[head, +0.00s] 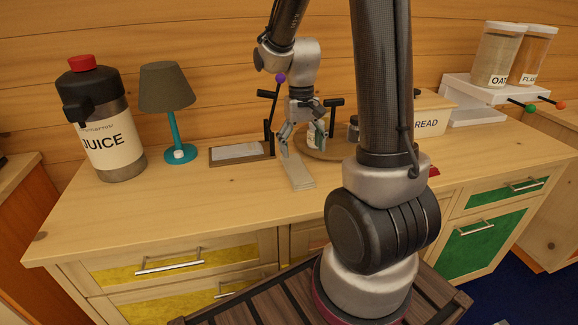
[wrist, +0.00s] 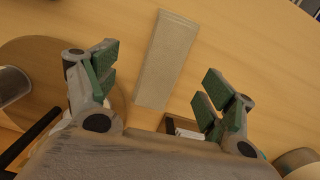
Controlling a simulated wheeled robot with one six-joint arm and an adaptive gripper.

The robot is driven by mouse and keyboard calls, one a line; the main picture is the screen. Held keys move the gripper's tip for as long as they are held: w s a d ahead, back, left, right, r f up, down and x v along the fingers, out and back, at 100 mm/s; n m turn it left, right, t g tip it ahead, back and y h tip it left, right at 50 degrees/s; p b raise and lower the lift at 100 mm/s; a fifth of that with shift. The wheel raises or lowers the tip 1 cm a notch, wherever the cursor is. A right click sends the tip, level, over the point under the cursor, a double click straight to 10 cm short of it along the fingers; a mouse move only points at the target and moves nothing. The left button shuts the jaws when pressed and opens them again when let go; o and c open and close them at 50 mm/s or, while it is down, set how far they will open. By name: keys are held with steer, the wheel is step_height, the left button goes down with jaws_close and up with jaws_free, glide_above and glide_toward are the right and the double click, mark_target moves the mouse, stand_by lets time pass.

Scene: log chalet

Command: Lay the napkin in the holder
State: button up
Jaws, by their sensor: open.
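The napkin (head: 298,171) is a folded, flat, pale beige strip on the counter, near its middle. In the wrist view the napkin (wrist: 167,58) lies beyond and between my fingers. My gripper (head: 303,138) is open and empty, above the counter just behind the napkin and apart from it. Its green-padded fingers also show in the wrist view (wrist: 160,70). The holder seems to be the low wooden tray (head: 213,159) with a white sheet in it, left of the napkin. Part of the tray (wrist: 172,119) shows behind my gripper body in the wrist view.
A black post with a purple knob (head: 280,78) stands beside the tray. A round wooden board (head: 341,156) with a jar sits to the right, partly behind my arm. A teal lamp (head: 174,133) and juice jug (head: 110,140) stand left. The counter's front left is clear.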

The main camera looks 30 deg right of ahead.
mark_target(296, 165)
steer(key=w, duration=0.3)
steer(key=shift+w+r+t, duration=0.15)
steer(key=shift+r+t, duration=0.05)
steer(key=shift+t, duration=0.2)
steer(key=shift+w+f+m, duration=0.1)
steer(key=shift+f+m, duration=0.1)
steer(key=shift+m, duration=0.1)
step_height(296, 165, down, 7)
steer(key=shift+f, duration=0.1)
steer(key=c, duration=1)
